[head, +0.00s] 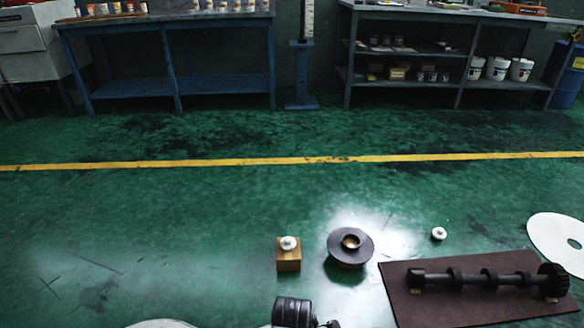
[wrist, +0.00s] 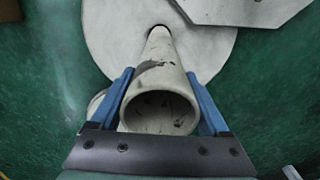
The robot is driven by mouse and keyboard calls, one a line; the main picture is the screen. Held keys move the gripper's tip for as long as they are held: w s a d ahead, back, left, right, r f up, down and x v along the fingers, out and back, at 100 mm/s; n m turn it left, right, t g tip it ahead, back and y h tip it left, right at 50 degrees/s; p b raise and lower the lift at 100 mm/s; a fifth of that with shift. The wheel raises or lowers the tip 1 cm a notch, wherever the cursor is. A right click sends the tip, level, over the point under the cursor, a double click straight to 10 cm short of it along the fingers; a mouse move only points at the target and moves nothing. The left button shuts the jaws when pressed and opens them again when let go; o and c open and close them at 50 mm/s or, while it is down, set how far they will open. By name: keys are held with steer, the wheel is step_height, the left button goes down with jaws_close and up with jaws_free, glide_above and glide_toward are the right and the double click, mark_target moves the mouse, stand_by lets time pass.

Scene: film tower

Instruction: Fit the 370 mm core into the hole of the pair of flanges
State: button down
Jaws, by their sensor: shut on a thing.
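The core is a pale, scuffed tube (wrist: 160,85) in the wrist view, its open near end facing the camera. My gripper (wrist: 158,75) is shut on it, one blue finger on each side. The core's far end points at the middle of a large pale disc (wrist: 215,55), which looks like a flange. A small dark patch shows at that far end; I cannot tell whether the core is in the hole or only over it. The gripper and the core do not show clearly in the head view.
In the head view, a brown mat (head: 405,305) bears a dark shaft (head: 470,279). Nearby are a dark disc (head: 364,250), a wooden block (head: 288,261), a white knob (head: 438,234) and a white disc (head: 545,232). An angular pale plate (wrist: 245,10) shows in the wrist view.

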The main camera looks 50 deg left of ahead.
steer(key=shift+f+b, duration=0.5)
steer(key=shift+f, duration=0.55)
jaws_free()
step_height(320, 180, up, 13)
steer(key=p, duration=0.7)
steer(key=shift+p, duration=0.35)
